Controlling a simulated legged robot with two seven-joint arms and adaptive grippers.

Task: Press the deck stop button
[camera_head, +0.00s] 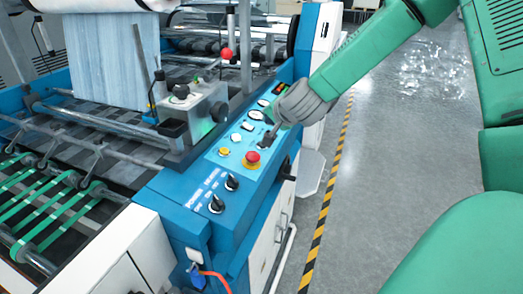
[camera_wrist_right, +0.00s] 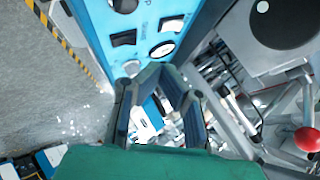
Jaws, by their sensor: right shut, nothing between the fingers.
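A sloped blue control panel (camera_head: 205,183) runs along the machine's side in the head view. It carries a red mushroom button (camera_head: 252,157) on a yellow base, a yellow button (camera_head: 224,152), and white round buttons (camera_head: 235,137). Their labels are too small to read, so I cannot tell which is the deck stop. My right gripper (camera_head: 266,142) is shut and empty, pointing down over the panel just beyond the red button; contact is unclear. In the right wrist view, my right gripper's fingertips (camera_wrist_right: 156,70) are close to the panel face (camera_wrist_right: 142,22) and a white round button (camera_wrist_right: 131,68). My left gripper is out of view.
Two black knobs (camera_head: 232,182) sit on the panel's near end. A grey box (camera_head: 190,110) and a red-knobbed lever (camera_head: 227,54) stand left of the panel. Rollers and green belts (camera_head: 50,200) lie further left. Open floor (camera_head: 385,140) with a yellow-black stripe lies right.

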